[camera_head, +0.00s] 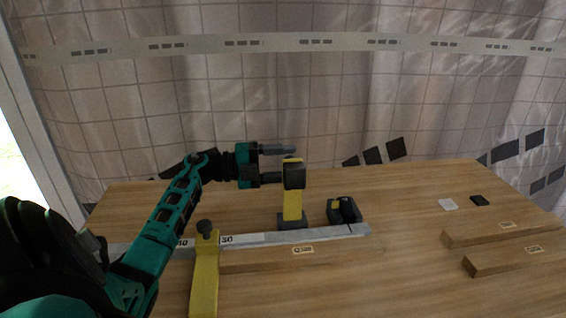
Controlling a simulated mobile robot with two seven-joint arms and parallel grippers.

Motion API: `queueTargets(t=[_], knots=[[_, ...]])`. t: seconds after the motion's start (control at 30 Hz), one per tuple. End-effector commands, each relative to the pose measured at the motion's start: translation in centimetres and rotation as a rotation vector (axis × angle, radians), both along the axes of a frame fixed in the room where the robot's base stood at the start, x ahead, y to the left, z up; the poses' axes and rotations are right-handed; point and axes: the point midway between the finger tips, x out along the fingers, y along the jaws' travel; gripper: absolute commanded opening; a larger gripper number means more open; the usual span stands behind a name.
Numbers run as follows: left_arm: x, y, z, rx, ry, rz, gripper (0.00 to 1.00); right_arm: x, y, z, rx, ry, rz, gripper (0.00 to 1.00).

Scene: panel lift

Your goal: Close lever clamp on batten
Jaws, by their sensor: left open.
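A yellow upright piece (292,206) with a dark block at its top stands on a dark base at the metal rail; it looks like the clamp's lever, raised. A wooden batten (265,257) with a small label lies along the near side of the rail. My left gripper (277,164) is open, its fingers one above the other, at the dark top block. The upper finger is above the block; the lower finger reaches its left side. I cannot tell whether they touch. My right gripper is not in view.
The grey rail (330,233) carries number marks. A yellow arm with a black knob (205,272) crosses it at left. A small black device (344,210) sits right of the upright. Two wooden pieces (490,233) (510,262) lie at right. The table's middle right is clear.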

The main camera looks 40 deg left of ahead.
Motion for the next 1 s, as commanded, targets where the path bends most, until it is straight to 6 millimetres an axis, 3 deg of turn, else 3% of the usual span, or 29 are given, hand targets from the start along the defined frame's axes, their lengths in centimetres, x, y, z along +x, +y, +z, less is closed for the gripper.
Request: queueTargets(t=[0.23,0.83,1.0], knots=[[0.02,-0.02,-0.02,-0.001,0.001,0.0,0.57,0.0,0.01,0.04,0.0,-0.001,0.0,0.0],[-0.01,0.0,-0.02,-0.001,0.001,0.0,0.0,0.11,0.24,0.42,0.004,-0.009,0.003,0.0],[-0.01,0.0,-0.02,-0.001,0.001,0.0,0.0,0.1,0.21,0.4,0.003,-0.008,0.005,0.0]])
